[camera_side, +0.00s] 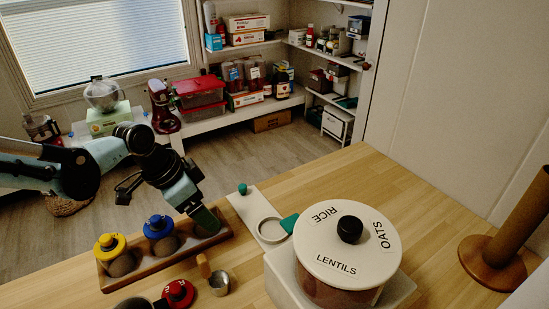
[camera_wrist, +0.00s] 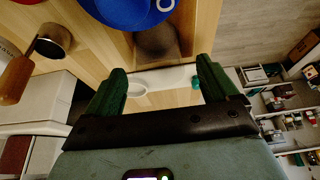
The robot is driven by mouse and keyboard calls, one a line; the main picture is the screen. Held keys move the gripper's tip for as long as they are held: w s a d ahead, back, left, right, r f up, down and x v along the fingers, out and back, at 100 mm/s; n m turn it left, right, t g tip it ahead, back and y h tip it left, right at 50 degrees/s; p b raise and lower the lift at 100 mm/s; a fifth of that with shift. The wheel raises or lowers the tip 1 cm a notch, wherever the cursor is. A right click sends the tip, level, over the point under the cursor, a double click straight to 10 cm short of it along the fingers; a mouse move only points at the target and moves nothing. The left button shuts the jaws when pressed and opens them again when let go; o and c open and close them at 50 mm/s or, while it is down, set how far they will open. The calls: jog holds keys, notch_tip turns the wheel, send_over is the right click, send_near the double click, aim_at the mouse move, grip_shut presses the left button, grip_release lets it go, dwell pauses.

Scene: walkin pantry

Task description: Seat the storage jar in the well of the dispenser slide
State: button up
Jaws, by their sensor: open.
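Storage jars stand in and near a wooden rack (camera_side: 215,238). One has a yellow lid (camera_side: 109,244), one a blue lid (camera_side: 158,226), and one a red lid (camera_side: 178,293) at the front. Which one the task means I cannot tell. The blue lid also shows at the top of the wrist view (camera_wrist: 125,8). The dispenser slide (camera_side: 243,205) is a white plate with a round, empty-looking well, right of the rack. My gripper (camera_side: 205,222) is over the rack's right end, beside the blue-lidded jar. In the wrist view my gripper (camera_wrist: 160,78) is open, with nothing held.
The dispenser (camera_side: 330,250), with a white lid marked RICE, OATS and LENTILS, stands right of the slide. A scoop (camera_side: 219,284) with a wooden handle lies in front of the rack. A brown upright post (camera_side: 510,225) stands at far right. Table behind the dispenser is clear.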

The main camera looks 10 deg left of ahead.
jog(key=shift+x, duration=1.7)
jog(key=shift+s, duration=0.1)
jog(key=c, duration=1.1)
jog(key=shift+c, duration=0.2)
